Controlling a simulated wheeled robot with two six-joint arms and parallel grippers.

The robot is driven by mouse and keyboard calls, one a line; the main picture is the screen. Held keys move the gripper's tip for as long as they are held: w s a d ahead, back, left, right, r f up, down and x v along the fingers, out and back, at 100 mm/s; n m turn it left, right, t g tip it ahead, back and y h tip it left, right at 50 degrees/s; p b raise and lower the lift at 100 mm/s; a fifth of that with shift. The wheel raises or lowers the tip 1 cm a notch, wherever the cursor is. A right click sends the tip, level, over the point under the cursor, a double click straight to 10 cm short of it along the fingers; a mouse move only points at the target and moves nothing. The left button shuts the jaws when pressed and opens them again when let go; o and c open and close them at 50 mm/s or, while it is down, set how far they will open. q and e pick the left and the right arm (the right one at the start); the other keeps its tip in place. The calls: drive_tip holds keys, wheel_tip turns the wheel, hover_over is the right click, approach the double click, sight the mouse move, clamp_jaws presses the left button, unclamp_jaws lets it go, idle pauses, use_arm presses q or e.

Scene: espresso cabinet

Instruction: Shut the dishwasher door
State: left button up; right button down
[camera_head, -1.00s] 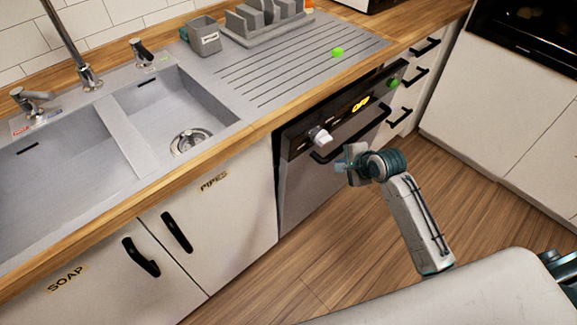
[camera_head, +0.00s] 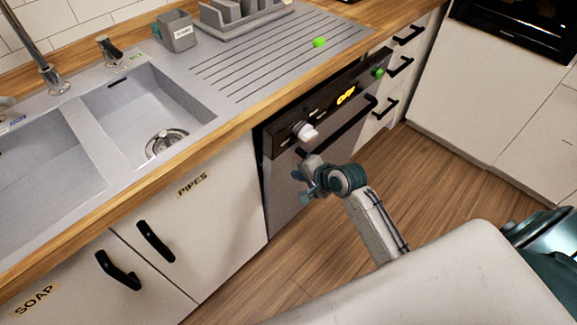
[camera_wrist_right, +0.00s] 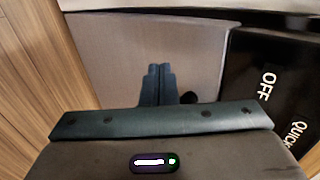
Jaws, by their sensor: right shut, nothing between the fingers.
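The dishwasher door (camera_head: 285,190) stands under the counter, right of the PIPES cupboard, in the head view. It has a dark control panel with a white knob (camera_head: 307,132), a lit display and a black bar handle (camera_head: 345,128). It looks nearly upright, with a dark gap along its top and left edges; I cannot tell how far it is ajar. My right gripper (camera_head: 308,178) is at the door's front, below the knob. In the right wrist view its fingers (camera_wrist_right: 158,78) are together and empty before the grey door panel (camera_wrist_right: 110,50); contact is unclear. My left gripper is out of view.
The wooden counter edge (camera_head: 215,135) runs above the door. A cupboard labelled PIPES (camera_head: 205,240) is to the left, and drawers with black handles (camera_head: 400,67) are to the right. The wood floor (camera_head: 450,170) in front is clear.

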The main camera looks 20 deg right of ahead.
drive_tip(key=shift+w+a+r, duration=0.1)
drive_tip(key=shift+w+a, duration=0.15)
drive_tip(key=shift+w, duration=0.4)
drive_tip(key=shift+w+a+f, duration=0.1)
drive_tip(key=shift+w+a, duration=0.2)
drive_tip(key=shift+w, duration=0.3)
drive_tip(key=shift+w+a+r, duration=0.1)
drive_tip(key=shift+w+a, duration=0.15)
drive_tip(key=shift+w, duration=0.4)
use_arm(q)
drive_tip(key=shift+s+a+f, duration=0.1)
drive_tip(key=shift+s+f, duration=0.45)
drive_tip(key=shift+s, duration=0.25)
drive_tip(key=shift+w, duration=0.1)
